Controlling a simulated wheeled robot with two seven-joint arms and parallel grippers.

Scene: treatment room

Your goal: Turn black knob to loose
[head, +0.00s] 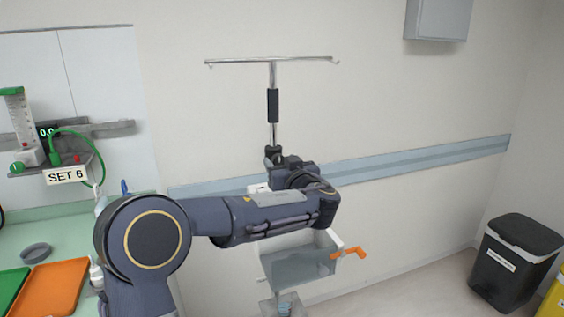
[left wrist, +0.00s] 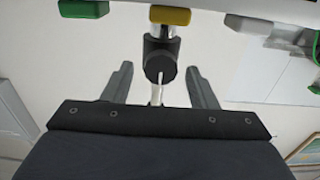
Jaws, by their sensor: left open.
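The black knob (head: 273,151) sits on an upright metal pole with a crossbar on top, near the wall. In the left wrist view the black knob (left wrist: 161,60) is a dark round piece on the pole, with a pale mark on its face. My left gripper (left wrist: 160,70) is open, with one finger on each side of the knob and visible gaps between. In the head view my left arm reaches across to the pole, and my left gripper's fingers are mostly hidden behind the wrist. My right gripper is not in view.
A clear bin with an orange handle (head: 349,253) is below my left wrist. A green counter (head: 62,242) with an orange tray (head: 55,288) is at the left. A black waste bin (head: 515,262) stands at the right. The wall has a blue rail (head: 420,161).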

